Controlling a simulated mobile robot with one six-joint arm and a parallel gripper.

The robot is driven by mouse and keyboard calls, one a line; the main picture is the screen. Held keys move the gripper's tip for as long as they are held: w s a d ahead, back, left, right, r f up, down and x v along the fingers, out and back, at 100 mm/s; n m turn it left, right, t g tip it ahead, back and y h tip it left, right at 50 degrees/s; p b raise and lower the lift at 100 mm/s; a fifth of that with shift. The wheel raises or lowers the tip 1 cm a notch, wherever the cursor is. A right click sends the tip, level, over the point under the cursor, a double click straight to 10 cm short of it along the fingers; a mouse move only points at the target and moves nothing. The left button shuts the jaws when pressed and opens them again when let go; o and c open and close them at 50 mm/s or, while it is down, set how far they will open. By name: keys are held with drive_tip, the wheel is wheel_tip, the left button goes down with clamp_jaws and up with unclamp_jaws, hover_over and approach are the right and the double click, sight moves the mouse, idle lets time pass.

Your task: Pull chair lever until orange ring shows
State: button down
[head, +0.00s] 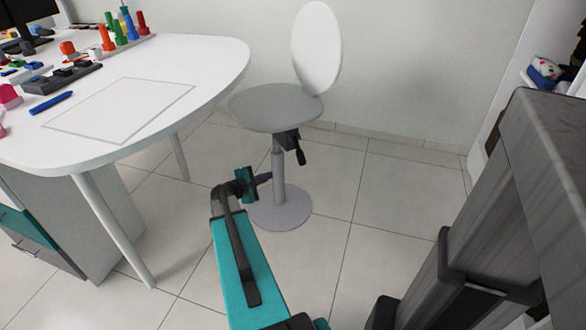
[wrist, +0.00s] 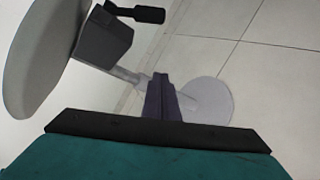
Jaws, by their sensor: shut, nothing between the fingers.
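The chair (head: 276,108) stands behind the desk corner in the head view, with a grey round seat, white oval back, grey column and round base (head: 280,207). Its black lever (head: 299,152) hangs from the dark mechanism under the seat. In the wrist view the lever (wrist: 137,13) is at the top, beside the mechanism box (wrist: 104,37). No orange ring shows in either view. My gripper (head: 266,177) is shut and empty. It is in front of the column, below and left of the lever. Its dark fingers (wrist: 160,77) show in the wrist view, apart from the lever.
A white desk (head: 205,75) with a marked sheet area, pens and several coloured objects is at the left. A drawer unit (head: 85,225) stands beneath it. A dark grey structure fills the right foreground. Tiled floor (head: 385,200) right of the chair is clear.

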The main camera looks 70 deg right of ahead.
sight(300, 152)
drive_tip(key=shift+h, duration=0.4)
drive_tip(key=d, duration=0.1)
drive_tip(key=s+d+r, duration=0.2)
drive_tip(key=shift+d, duration=0.25)
drive_tip(key=shift+b+x, duration=0.9)
drive_tip(key=shift+x, duration=4.05)
drive_tip(key=shift+s+a+r, duration=0.35)
drive_tip(key=shift+s+r, duration=0.25)
drive_tip(key=shift+s, duration=0.2)
drive_tip(key=shift+s+a+r, duration=0.4)
drive_tip(key=shift+s+r, duration=0.2)
drive_tip(key=shift+s, duration=0.2)
drive_tip(key=shift+w+r+n, duration=0.1)
drive_tip(key=shift+w+n, duration=0.05)
drive_tip(key=shift+n, duration=0.15)
drive_tip(key=shift+a+r+p, duration=0.1)
drive_tip(key=shift+p, duration=0.3)
